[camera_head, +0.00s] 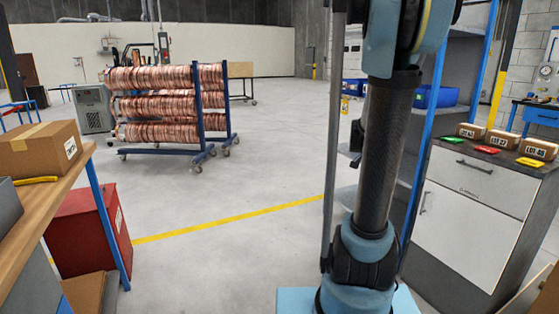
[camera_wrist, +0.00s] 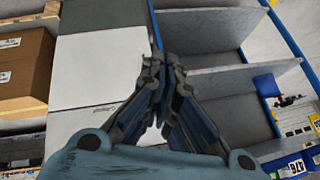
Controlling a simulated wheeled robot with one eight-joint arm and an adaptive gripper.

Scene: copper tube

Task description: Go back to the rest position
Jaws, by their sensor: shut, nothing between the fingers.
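My gripper (camera_wrist: 163,68) shows in the wrist view with its fingertips together and nothing between them. It hangs in front of grey shelving (camera_wrist: 210,75) and a white panel (camera_wrist: 98,68). In the head view my arm stands upright right of centre and its upper end leaves the top of the picture. The gripper is not visible in that view.
A copper coil rack (camera_head: 168,103) stands on the floor at the back left. A workbench with a cardboard box (camera_head: 40,150) is at the left, above a red cabinet (camera_head: 85,232). A white cabinet (camera_head: 470,205) carries several labelled boxes at the right. The middle floor is clear.

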